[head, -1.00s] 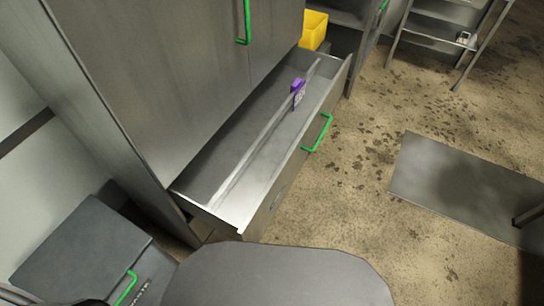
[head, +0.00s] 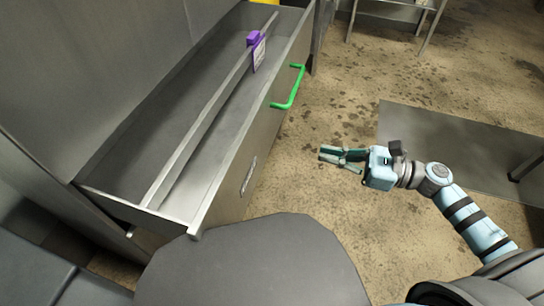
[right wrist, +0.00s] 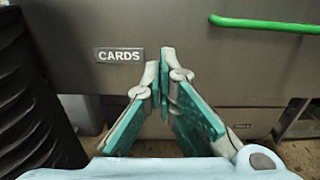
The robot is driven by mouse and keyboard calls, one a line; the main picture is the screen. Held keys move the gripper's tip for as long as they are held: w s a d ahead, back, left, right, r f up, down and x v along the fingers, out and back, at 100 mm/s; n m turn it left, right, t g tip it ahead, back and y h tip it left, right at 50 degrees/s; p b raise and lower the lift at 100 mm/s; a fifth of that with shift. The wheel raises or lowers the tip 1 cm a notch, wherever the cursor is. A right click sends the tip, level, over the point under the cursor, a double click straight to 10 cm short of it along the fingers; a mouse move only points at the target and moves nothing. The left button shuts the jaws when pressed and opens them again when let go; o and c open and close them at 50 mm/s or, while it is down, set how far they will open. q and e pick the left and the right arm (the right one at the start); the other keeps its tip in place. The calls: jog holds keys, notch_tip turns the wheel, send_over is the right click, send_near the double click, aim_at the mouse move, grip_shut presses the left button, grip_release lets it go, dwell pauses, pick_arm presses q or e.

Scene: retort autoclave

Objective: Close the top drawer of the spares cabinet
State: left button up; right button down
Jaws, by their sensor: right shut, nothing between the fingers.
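The spares cabinet's top drawer (head: 233,158) is pulled well out, its inside open to view. A green bar handle (head: 291,88) is on its front, and also shows at the upper right of the right wrist view (right wrist: 265,24). A label plate reading CARDS (right wrist: 119,55) is on the metal front in that view. My right gripper (head: 325,155) is shut and empty, out in front of the drawer front and apart from it, pointing towards it. Its fingers converge in the right wrist view (right wrist: 160,70). My left gripper is not in view.
A purple item with a pale label (head: 256,50) is at the drawer's lengthwise divider (head: 205,118). A grey flat panel (head: 440,145) is over the floor at the right, beyond my right arm. Stained floor (head: 330,115) in front of the drawer is clear.

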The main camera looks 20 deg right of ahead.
aim_at(259, 137)
jog(key=x, duration=0.6)
jog(key=b+x, duration=0.1)
jog(key=x, duration=0.5)
jog(key=shift+w+a+r, duration=0.15)
jog(key=shift+w+r, duration=0.05)
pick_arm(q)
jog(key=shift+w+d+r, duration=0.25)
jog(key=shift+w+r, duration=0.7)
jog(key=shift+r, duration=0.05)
pick_arm(e)
jog(key=shift+w+a, duration=0.25)
jog(key=shift+a, duration=0.2)
